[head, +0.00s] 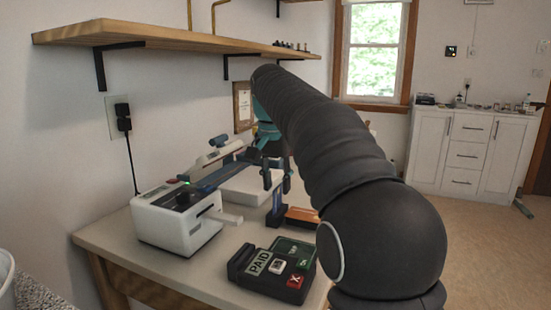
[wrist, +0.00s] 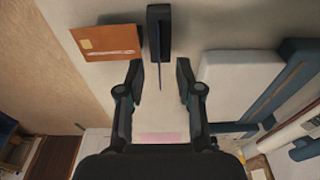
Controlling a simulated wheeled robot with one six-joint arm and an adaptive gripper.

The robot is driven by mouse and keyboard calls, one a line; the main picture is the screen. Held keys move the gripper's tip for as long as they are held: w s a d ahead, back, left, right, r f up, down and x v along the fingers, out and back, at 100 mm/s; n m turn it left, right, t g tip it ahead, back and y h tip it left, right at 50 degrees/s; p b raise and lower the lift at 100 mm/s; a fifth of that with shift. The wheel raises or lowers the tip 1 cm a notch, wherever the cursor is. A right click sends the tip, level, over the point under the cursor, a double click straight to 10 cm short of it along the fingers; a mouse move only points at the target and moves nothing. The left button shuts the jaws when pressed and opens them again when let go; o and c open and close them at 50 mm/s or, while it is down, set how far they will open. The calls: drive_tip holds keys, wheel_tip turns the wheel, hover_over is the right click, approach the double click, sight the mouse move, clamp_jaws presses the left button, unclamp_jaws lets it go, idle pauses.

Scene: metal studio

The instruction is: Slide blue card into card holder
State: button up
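The blue card (head: 278,203) stands upright on the table below my gripper in the head view. In the wrist view the blue card (wrist: 159,72) shows edge-on as a thin strip at a narrow black block (wrist: 158,30), which looks like a holder or stand; I cannot tell how deep the card sits in it. My gripper (wrist: 158,76) is open, with one finger on each side of the strip and a gap on both sides. In the head view my gripper (head: 276,175) is partly hidden by its own links.
An orange card (wrist: 108,42) lies beside the black block. A white tray-like block (wrist: 235,82) is on the other side. A white machine with a blue arm (head: 178,216) stands left, and a dark PAID terminal (head: 270,272) is at the front. A wooden shelf (head: 150,33) hangs above.

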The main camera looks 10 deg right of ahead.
drive_tip(key=r, duration=0.5)
drive_tip(key=s+r, duration=0.1)
drive_tip(key=r, duration=0.1)
drive_tip(key=shift+a+r, duration=0.35)
